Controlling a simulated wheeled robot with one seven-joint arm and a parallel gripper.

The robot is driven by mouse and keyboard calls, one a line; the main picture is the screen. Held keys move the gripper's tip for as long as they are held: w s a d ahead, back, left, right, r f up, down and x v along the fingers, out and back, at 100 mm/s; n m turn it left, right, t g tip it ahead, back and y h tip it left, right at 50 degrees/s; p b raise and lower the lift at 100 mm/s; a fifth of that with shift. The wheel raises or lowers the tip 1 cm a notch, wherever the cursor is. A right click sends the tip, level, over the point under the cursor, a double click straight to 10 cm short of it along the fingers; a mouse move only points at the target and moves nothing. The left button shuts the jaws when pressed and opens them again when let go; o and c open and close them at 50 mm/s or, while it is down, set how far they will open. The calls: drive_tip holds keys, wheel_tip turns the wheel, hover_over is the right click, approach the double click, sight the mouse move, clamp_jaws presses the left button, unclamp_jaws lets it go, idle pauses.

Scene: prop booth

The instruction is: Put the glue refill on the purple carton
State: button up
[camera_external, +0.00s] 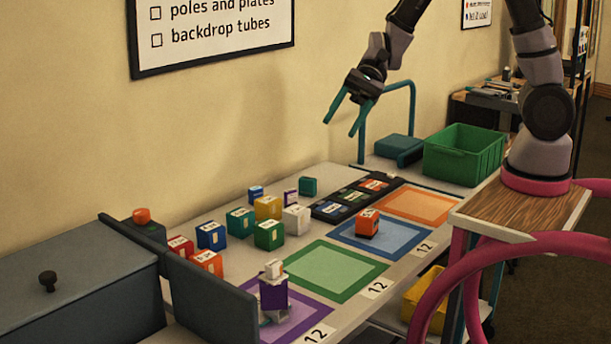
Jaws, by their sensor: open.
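A purple carton (273,294) with a pale band stands upright on the purple-bordered square at the front of the table. A small whitish block (274,268) sits on top of it. A smaller purple and white box (291,197) stands among the boxes farther back. The labels are too small to read, so I cannot tell which item is the glue refill. My gripper (340,128) is open and empty, high above the back of the table, with its teal fingers pointing down. It is well apart from all the boxes.
Several coloured boxes cluster at the table's left, including a yellow one (268,207) and a white one (296,220). An orange box (367,223) is on the blue square. The green square (335,270) is clear. A dark divided tray (352,200) and a green bin (464,154) stand behind.

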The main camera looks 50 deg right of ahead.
drive_tip(key=s+d+r+n+t+h, duration=0.2)
drive_tip(key=d+r, duration=0.3)
drive_tip(key=d, duration=0.5)
drive_tip(key=s+d+r+n+t+h, duration=0.2)
drive_tip(key=s+d+r+t+h, duration=0.1)
drive_tip(key=d, duration=0.8)
drive_tip(key=s+d+r+n+t+h, duration=0.2)
drive_tip(key=d+r+t+h, duration=0.1)
drive_tip(key=d+r, duration=0.4)
drive_tip(key=d+h, duration=0.1)
drive_tip(key=d, duration=0.2)
drive_tip(key=shift+s+d+r+n+t+h, duration=0.15)
drive_tip(key=shift+s+r+n+t+h, duration=0.15)
drive_tip(key=shift+s+r+h, duration=0.1)
